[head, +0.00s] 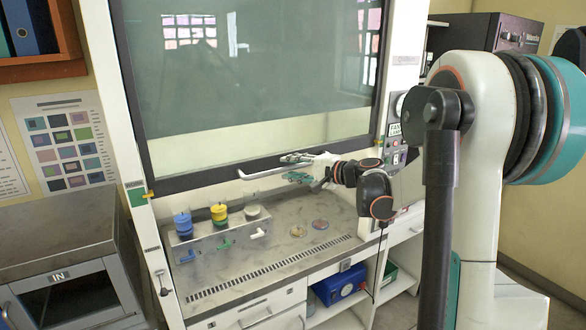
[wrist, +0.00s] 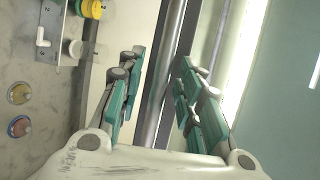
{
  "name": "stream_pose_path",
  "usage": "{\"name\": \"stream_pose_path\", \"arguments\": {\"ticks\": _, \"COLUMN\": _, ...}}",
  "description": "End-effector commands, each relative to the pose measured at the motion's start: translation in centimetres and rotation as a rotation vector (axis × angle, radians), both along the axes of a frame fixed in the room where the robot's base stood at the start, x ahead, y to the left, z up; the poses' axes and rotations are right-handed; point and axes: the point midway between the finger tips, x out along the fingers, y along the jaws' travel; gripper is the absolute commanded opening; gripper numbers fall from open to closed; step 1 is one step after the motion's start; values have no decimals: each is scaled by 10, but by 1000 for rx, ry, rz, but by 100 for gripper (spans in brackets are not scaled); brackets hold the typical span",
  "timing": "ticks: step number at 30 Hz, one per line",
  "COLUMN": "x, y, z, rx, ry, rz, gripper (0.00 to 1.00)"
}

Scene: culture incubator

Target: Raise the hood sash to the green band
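The hood sash (head: 250,85) is a grey-green glass pane with a dark bottom rail (head: 205,177), raised above the worktop. A pale bar handle (head: 262,171) runs along the rail. The green band (head: 137,195) is on the left post; a small yellow marker (head: 149,194) at the sash's lower left corner appears beside it. My gripper (head: 292,168) is at the handle. In the wrist view my gripper (wrist: 162,58) has its teal-padded fingers spread apart, with the metallic handle bar (wrist: 170,68) running between them. Contact with the bar cannot be told.
Inside the hood, a rack (head: 212,240) holds yellow- and white-topped items at the left. Two small dishes (head: 298,231) lie on the worktop (head: 275,262) below my gripper. A control panel (head: 396,130) is on the right post. A metal cabinet (head: 65,240) stands at left.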

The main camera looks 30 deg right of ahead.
Motion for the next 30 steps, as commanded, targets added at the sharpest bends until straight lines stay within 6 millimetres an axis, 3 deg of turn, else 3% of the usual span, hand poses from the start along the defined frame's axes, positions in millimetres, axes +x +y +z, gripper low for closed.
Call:
{"name": "stream_pose_path", "arguments": {"ticks": 5, "x": -19, "y": -10, "z": 4, "rx": 0, "ry": 0, "rz": -3, "gripper": 33}}
{"name": "stream_pose_path", "arguments": {"ticks": 18, "x": -92, "y": -43, "z": 18, "rx": 0, "ry": 0, "rz": -3, "gripper": 33}}
{"name": "stream_pose_path", "arguments": {"ticks": 30, "x": -106, "y": -49, "z": 21, "rx": 0, "ry": 0, "rz": 0, "gripper": 33}}
